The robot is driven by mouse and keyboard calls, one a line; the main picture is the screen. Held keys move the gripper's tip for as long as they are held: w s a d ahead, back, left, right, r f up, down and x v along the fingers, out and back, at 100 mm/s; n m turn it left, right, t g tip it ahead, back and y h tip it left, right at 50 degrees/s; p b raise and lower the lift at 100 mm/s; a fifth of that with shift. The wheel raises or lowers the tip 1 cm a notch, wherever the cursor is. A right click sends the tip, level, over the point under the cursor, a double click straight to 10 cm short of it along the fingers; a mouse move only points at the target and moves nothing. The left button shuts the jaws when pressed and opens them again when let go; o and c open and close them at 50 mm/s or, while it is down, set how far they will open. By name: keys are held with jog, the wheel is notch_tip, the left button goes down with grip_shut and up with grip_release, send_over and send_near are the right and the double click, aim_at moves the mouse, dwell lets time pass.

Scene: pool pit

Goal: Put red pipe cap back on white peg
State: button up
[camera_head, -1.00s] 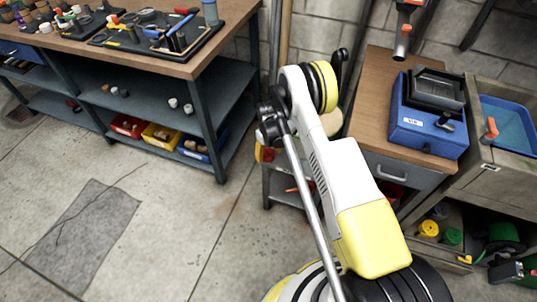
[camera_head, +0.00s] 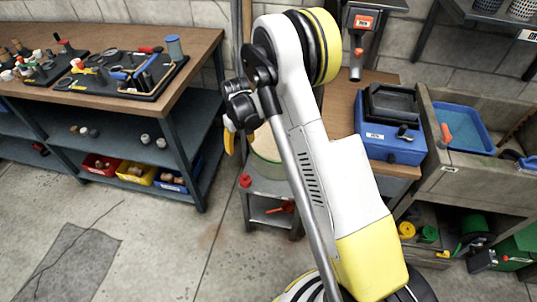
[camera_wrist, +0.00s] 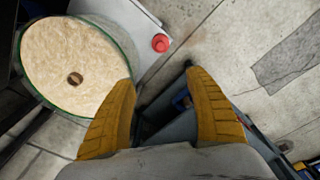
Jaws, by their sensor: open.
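A small red cap (camera_head: 245,181) sits on the corner of a low grey cart, beside a round tub. In the wrist view the red cap (camera_wrist: 161,42) lies beyond my fingertips, roughly in line with the gap between them. My gripper (camera_wrist: 160,82) is open and empty, its two yellow fingers spread and apart from the cap. In the head view my gripper (camera_head: 230,138) hangs above the cart's left side, partly hidden by my arm. Small pegs and parts stand on the left workbench; I cannot tell which is the white peg.
The tub (camera_wrist: 72,68) with a pale round top stands right by the cap. The wooden workbench (camera_head: 125,48) is at left, with tool boards on top and bins below. A blue box (camera_head: 390,138) and sink are at right. Floor between is clear.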

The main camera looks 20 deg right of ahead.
jog(key=s+r+t, duration=0.1)
jog(key=s+r, duration=0.2)
jog(key=r, duration=0.4)
jog(key=s+r+m+t, duration=0.1)
jog(key=s+r, duration=0.3)
jog(key=r, duration=0.4)
jog(key=s+r+t, duration=0.1)
jog(key=s+r, duration=0.2)
jog(key=r, duration=0.4)
jog(key=s+r+m+t, duration=0.1)
jog(key=s+r, duration=0.1)
jog(key=s, duration=0.8)
jog(key=s+r+m+t, duration=0.1)
jog(key=s+r+t, duration=0.1)
jog(key=s, duration=0.8)
jog(key=shift+r, duration=0.75)
jog(key=shift+s, duration=0.1)
